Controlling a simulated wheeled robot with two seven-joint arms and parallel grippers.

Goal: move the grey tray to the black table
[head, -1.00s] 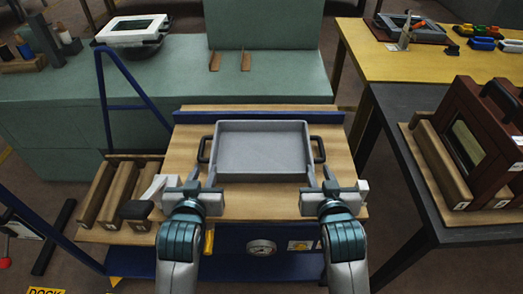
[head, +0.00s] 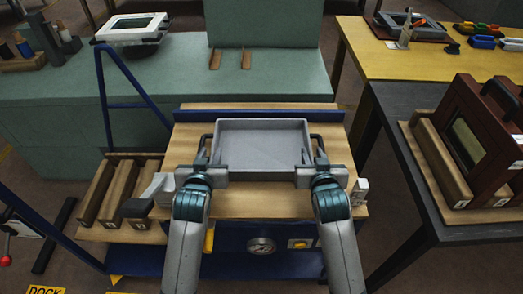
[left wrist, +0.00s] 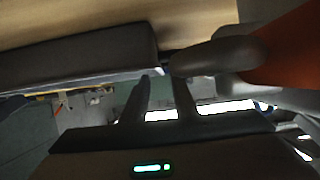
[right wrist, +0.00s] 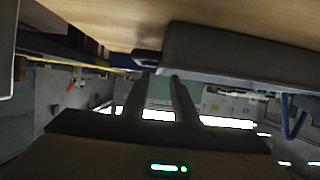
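The grey tray (head: 262,146) lies on the wooden top of a blue-framed cart, with a dark handle on each side. It looks empty. My left gripper (head: 203,157) is at the tray's left handle; that handle shows close to its fingertips in the left wrist view (left wrist: 205,58). My right gripper (head: 321,157) is at the right handle, which shows close to its fingertips in the right wrist view (right wrist: 146,57). Both grippers have a gap between their fingers; neither visibly clamps a handle. The black table (head: 391,108) stands to the right.
Wooden blocks (head: 125,190) lie on a shelf left of the cart. A yellow table (head: 385,62) and a green bench (head: 285,75) stand behind.

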